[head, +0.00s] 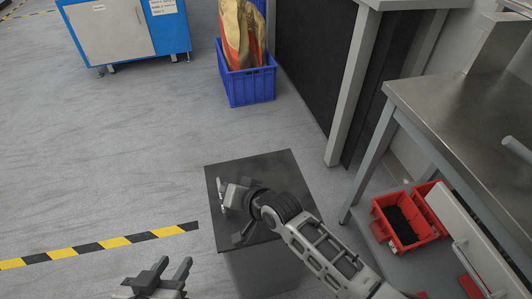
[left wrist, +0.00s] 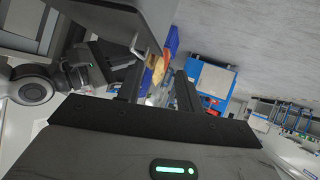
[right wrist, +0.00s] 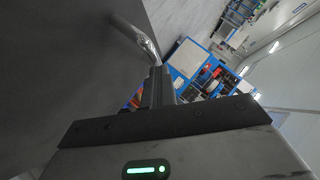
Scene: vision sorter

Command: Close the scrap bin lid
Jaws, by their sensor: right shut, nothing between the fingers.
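The scrap bin is a grey box (head: 262,272) with a dark flat lid (head: 285,172) over its top in the head view. I cannot tell whether the lid sits fully down. A metal handle shows close up in the right wrist view (right wrist: 138,38), along the dark lid (right wrist: 65,60). My right gripper (head: 228,200) is at the lid's left side, partly covering it; its fingers are shut and empty near the handle (right wrist: 160,88). My left gripper (head: 165,275) is open and empty, left of the bin. The left wrist view also shows the lid panel's edge (left wrist: 125,18).
A steel workbench (head: 460,100) stands at the right, with red bins (head: 400,222) below it. A blue crate (head: 248,88) holding a sack is behind the bin. A blue cabinet (head: 172,32) stands at the back left. Floor left of the bin is clear, with striped tape (head: 115,243).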

